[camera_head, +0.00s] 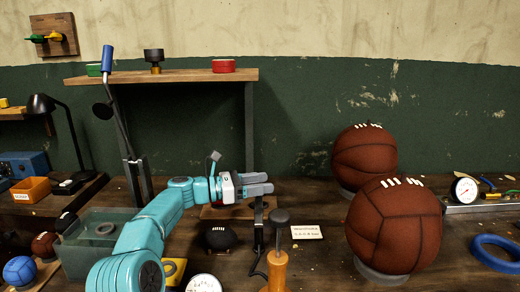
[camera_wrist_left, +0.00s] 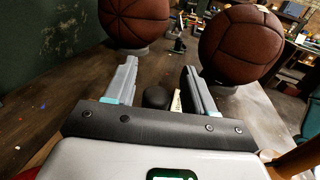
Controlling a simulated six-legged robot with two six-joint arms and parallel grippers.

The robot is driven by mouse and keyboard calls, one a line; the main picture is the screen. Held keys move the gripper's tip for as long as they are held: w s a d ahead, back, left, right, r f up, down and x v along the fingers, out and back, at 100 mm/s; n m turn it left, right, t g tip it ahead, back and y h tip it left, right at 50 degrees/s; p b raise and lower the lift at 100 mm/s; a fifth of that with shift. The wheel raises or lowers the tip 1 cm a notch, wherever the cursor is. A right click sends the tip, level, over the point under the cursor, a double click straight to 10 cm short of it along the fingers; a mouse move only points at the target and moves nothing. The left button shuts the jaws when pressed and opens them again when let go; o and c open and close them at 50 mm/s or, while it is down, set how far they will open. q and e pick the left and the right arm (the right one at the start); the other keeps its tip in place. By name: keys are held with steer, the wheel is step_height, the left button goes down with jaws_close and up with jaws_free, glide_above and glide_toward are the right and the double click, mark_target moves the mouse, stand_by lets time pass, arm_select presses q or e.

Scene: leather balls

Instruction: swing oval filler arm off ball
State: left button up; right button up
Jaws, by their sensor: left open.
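My left gripper (camera_head: 266,183) is open and empty, reaching in from the left above the middle of the bench. Its two spread fingers also show in the left wrist view (camera_wrist_left: 160,64), with a black knob (camera_wrist_left: 155,97) low between them, apart from both. A small dark oval ball (camera_head: 220,237) lies on the bench below the gripper. A thin black upright (camera_head: 258,222), perhaps the filler arm, stands just right of this ball; its top is partly hidden by the gripper. I cannot tell whether it touches the ball. My right gripper is not in view.
Two large brown leather balls (camera_head: 394,226) (camera_head: 364,156) stand on round bases at the right. A wooden-handled tool (camera_head: 277,268) stands in front of the upright. A small label card (camera_head: 306,232), a dial gauge (camera_head: 203,283) and a blue ring (camera_head: 497,253) lie around.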

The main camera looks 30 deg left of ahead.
arm_select(q)
step_height(320, 180, up, 18)
steer(key=p, duration=1.1)
steer(key=shift+r, duration=0.15)
